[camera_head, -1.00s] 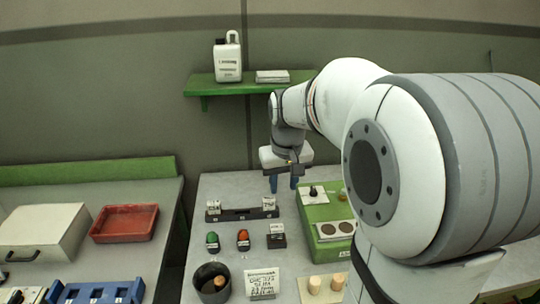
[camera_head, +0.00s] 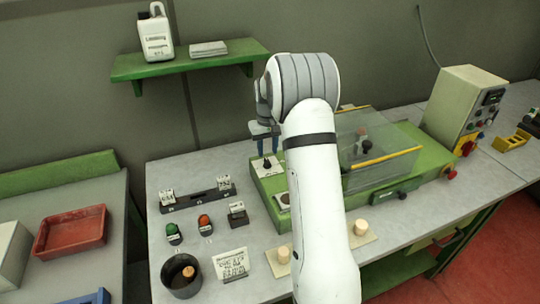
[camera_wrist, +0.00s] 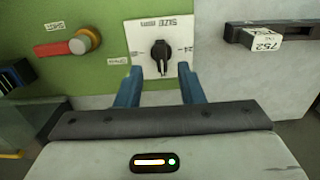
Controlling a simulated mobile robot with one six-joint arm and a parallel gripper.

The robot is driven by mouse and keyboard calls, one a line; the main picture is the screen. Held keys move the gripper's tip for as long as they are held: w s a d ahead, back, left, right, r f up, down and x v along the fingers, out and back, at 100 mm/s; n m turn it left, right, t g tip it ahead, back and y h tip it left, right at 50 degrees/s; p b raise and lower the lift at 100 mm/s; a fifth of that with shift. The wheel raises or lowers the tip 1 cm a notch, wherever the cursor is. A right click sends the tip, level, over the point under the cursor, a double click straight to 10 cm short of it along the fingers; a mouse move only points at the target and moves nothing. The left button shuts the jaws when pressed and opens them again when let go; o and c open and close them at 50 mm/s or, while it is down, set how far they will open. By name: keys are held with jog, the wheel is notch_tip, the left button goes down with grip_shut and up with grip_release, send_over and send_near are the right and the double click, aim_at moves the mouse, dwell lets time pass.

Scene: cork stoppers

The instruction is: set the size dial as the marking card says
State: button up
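The size dial (camera_wrist: 160,52) is a black knob on a white plate marked SIZE mm, with 24 legible at one side, in the wrist view. In the head view the dial (camera_head: 267,163) sits on the far left of the green machine (camera_head: 262,184). My gripper (camera_wrist: 158,72) is open, its blue fingers apart on either side of the knob's line. In the head view my gripper (camera_head: 266,148) is right above the dial plate. I cannot tell whether the fingers touch the knob. The marking card (camera_head: 231,263) stands at the table front; its writing is too small to read surely.
A dark rack (camera_head: 198,195) with white tags, green and red buttons (camera_head: 204,222), and a dark cup (camera_head: 181,275) stand left of the machine. A clear guard (camera_head: 375,145) covers the machine's middle.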

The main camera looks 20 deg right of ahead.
aim_at(268, 160)
jog(key=shift+a+f+p, duration=0.15)
jog(key=shift+f+p, duration=0.15)
jog(key=shift+f, duration=1.75)
jog(key=shift+c, duration=0.5)
grip_shut()
jog(key=shift+d, duration=0.2)
